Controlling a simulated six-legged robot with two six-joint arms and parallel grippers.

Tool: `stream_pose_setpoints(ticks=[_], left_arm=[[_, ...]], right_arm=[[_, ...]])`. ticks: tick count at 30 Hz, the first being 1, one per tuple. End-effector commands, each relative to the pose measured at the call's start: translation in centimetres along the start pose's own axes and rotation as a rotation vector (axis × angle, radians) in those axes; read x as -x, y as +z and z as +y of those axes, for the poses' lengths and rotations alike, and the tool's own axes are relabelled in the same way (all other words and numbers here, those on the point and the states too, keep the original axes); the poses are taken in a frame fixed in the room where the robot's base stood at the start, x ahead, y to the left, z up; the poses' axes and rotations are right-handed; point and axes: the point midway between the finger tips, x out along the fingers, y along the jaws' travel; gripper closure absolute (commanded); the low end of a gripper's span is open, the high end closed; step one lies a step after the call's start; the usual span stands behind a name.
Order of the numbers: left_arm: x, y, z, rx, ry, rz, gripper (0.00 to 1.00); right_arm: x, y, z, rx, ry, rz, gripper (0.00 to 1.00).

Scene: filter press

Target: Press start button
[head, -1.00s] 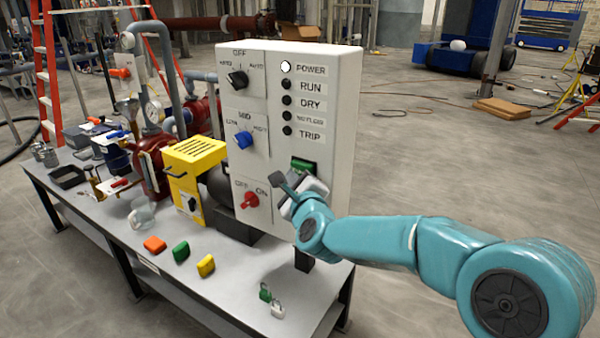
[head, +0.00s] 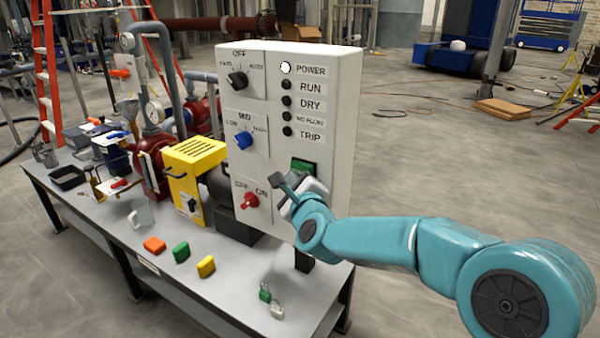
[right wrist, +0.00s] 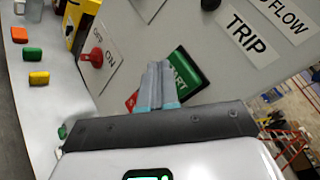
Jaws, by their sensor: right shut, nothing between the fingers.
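The green start button (head: 303,166) is on the lower right of the white control panel (head: 340,120). In the right wrist view the green button (right wrist: 190,68) shows lettering partly covered by my fingers, and a red patch, likely the stop button (right wrist: 131,102), shows beside it. My right gripper (head: 283,186) is shut and empty, its fingertips in front of the panel just below the green button. In the right wrist view the closed fingers (right wrist: 158,75) overlap the green button's left part; whether they touch it I cannot tell. My left gripper is not in view.
The panel has a black knob (head: 237,79), a blue knob (head: 243,140), a red OFF/ON knob (head: 250,201) and a lit POWER lamp (head: 286,68). On the table (head: 130,230) are orange, green and yellow blocks and padlocks (head: 277,312). A yellow box (head: 188,185) stands left of the panel.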

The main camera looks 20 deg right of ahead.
Motion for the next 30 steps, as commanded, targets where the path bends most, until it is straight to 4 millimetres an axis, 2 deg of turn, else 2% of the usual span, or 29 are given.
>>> stream_pose_setpoints(ticks=[20,30], left_arm=[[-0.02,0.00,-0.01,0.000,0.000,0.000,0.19],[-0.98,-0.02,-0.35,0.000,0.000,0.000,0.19]], right_arm=[[-0.01,-0.01,0.00,0.000,0.000,0.000,1.00],[-0.59,-0.53,-0.39,-0.001,-0.001,0.000,1.00]])
